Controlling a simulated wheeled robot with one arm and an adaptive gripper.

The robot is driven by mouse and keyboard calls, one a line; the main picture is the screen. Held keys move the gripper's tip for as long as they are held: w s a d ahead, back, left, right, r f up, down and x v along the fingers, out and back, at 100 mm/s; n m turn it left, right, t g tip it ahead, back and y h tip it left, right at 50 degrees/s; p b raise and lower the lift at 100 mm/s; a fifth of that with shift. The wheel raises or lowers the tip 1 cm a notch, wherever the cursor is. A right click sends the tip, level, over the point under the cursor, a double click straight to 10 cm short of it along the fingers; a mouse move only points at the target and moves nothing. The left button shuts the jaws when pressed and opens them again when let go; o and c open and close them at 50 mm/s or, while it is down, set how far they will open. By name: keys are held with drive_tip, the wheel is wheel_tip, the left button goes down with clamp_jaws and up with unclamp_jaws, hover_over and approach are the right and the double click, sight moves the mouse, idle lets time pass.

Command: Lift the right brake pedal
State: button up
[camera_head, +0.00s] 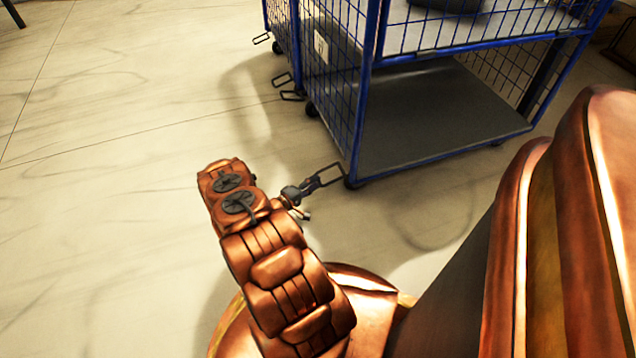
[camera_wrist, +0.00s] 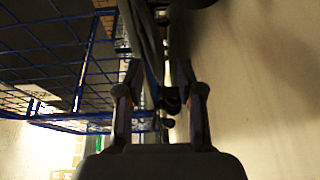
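The right brake pedal (camera_head: 333,166) is a dark wire loop low at the near corner wheel of the blue cage cart (camera_head: 362,100). My gripper (camera_head: 314,184) is down near the floor, with its fingertips at the left end of this loop. In the head view I cannot tell whether they touch it. In the wrist view the two fingers of my gripper (camera_wrist: 160,80) stand apart, with a gap between them. Dark cart parts and a wheel show beyond the gap. The pedal is not clear there, as that view is dark and blurred.
Two more wire pedals (camera_head: 284,79) stick out farther back, beside the cart's left wheels. A grey lower shelf (camera_head: 430,120) fills the cart's base, with a dark round item (camera_head: 447,5) on the upper shelf. The pale floor (camera_head: 110,150) to the left is clear.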

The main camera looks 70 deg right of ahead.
drive_tip(key=shift+b+x, duration=0.3)
drive_tip(key=shift+x, duration=1.1)
clamp_jaws()
